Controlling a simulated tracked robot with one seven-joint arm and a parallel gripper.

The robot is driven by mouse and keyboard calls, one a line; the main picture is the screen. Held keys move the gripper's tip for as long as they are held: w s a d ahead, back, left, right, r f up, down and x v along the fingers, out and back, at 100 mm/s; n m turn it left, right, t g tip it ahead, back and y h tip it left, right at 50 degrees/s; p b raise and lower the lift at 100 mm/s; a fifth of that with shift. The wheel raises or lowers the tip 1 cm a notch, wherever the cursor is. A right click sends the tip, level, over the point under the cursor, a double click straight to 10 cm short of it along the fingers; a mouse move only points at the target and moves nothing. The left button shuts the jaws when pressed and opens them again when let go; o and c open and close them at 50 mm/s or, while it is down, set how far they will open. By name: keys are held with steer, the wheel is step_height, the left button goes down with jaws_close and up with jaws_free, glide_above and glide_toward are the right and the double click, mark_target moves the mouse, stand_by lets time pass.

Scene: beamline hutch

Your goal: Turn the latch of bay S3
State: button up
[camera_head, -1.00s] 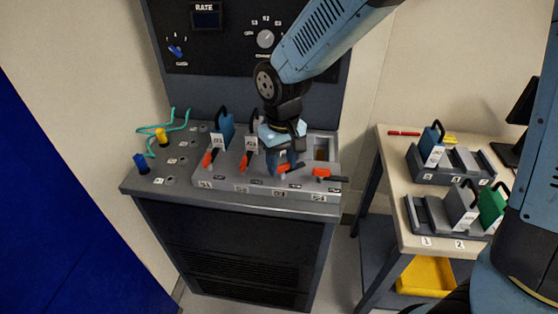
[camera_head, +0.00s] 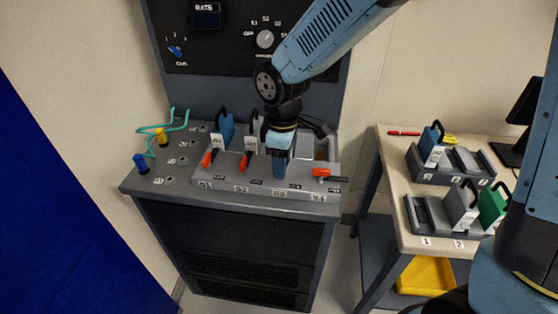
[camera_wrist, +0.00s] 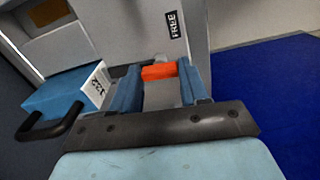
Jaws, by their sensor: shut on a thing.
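My gripper (camera_head: 279,172) is at bay S3 on the front of the grey bay block (camera_head: 222,184), fingers pointing down. It hides the S3 latch in the head view. In the wrist view my gripper (camera_wrist: 161,85) has its two blue fingers on either side of the orange latch handle (camera_wrist: 159,72), shut on it. A blue module (camera_wrist: 65,92) with a white label and black handle stands beside the fingers.
The S4 latch (camera_head: 322,173) points right; the S1 latch (camera_head: 208,158) and S2 latch (camera_head: 246,161) slant down-left. Modules stand behind S1 (camera_head: 223,128) and S2 (camera_head: 252,132). A side table (camera_head: 393,165) with module racks stands right. Cables and plugs lie left.

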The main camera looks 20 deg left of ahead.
steer(key=shift+n, duration=0.5)
steer(key=o, duration=1.1)
steer(key=shift+c, duration=0.2)
steer(key=shift+r, duration=0.1)
step_height(320, 180, up, 14)
steer(key=shift+f, duration=0.2)
